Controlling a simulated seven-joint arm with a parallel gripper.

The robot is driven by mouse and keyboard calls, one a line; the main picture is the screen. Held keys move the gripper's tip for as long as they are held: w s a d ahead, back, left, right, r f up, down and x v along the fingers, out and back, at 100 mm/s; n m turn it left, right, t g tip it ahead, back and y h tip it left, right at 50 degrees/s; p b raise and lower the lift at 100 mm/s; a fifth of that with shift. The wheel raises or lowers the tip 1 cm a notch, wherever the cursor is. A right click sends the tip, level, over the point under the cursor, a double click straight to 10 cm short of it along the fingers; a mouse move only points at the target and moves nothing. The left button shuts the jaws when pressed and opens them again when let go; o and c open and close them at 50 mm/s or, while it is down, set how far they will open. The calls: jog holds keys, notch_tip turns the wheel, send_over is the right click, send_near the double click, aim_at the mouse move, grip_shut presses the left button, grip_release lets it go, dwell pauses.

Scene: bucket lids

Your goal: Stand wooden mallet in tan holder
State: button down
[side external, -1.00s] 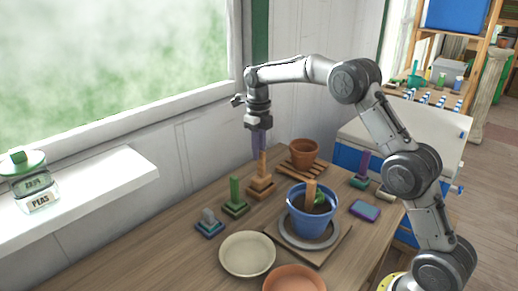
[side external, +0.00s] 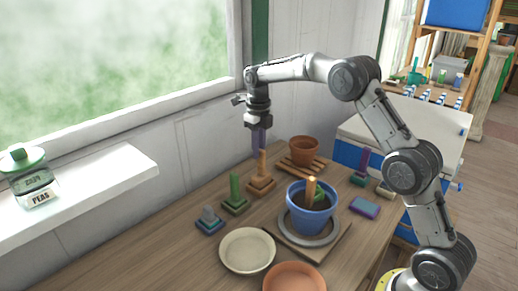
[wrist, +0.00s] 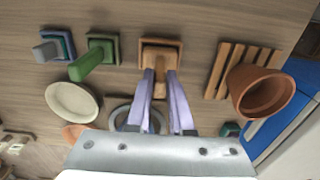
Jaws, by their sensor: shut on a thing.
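The wooden mallet (side external: 262,162) stands upright at the tan holder (side external: 261,185), a stepped square base on the table. In the wrist view its pale brown shaft (wrist: 160,90) shows between the purple fingers, with the tan holder (wrist: 161,47) beyond. My gripper (side external: 259,150) points straight down above the holder and is shut on the mallet's upper end. My gripper's fingers (wrist: 161,100) lie on either side of the shaft. How deep the mallet's lower end sits in the holder is hidden.
A green holder (side external: 235,206) and a blue-grey one (side external: 209,224) stand left of the tan holder. A terracotta pot (side external: 304,150) on a slatted rack is behind right. A blue pot (side external: 311,220), a cream dish (side external: 247,250) and a terracotta dish (side external: 295,278) are nearer.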

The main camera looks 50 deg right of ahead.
jog(key=shift+f, duration=0.45)
jog(key=c, duration=0.7)
grip_release()
jog(key=shift+f, duration=0.1)
jog(key=shift+c, duration=0.2)
jog(key=shift+c, duration=0.5)
jog(key=shift+r, duration=4.5)
